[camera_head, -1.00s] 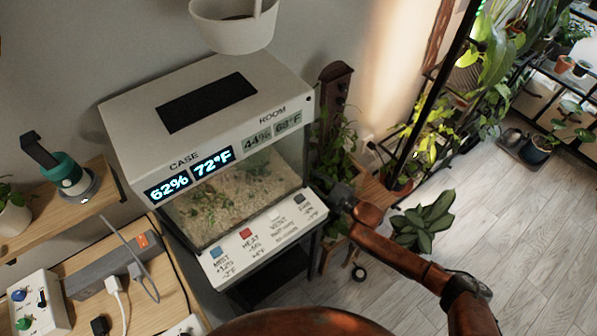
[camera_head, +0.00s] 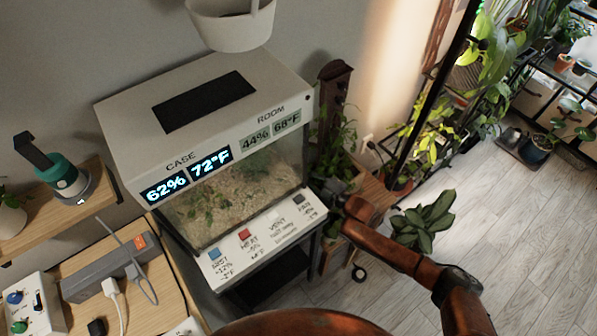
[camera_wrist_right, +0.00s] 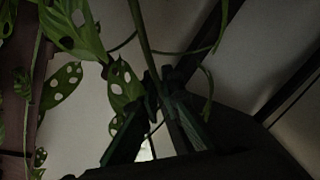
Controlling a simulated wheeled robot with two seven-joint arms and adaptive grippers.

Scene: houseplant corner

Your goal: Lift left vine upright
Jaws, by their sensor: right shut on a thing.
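The vine (camera_wrist_right: 142,40) has a thin green stem and holed leaves. In the right wrist view its stem runs down between the fingertips of my right gripper (camera_wrist_right: 160,85), which is shut on it. A holed leaf (camera_wrist_right: 123,82) hangs just left of the fingers. In the head view my right gripper (camera_head: 338,190) is small and dark, low in the foliage (camera_head: 338,140) in front of the brown wooden post (camera_head: 334,85). The vine's lower end is hidden there. My left gripper is not in view.
The terrarium case (camera_head: 215,130) stands close left of my right gripper. A leafy plant (camera_head: 424,218) is on the floor to the right. A black frame post (camera_head: 435,85) rises behind. The pale floor (camera_head: 500,260) further right is clear.

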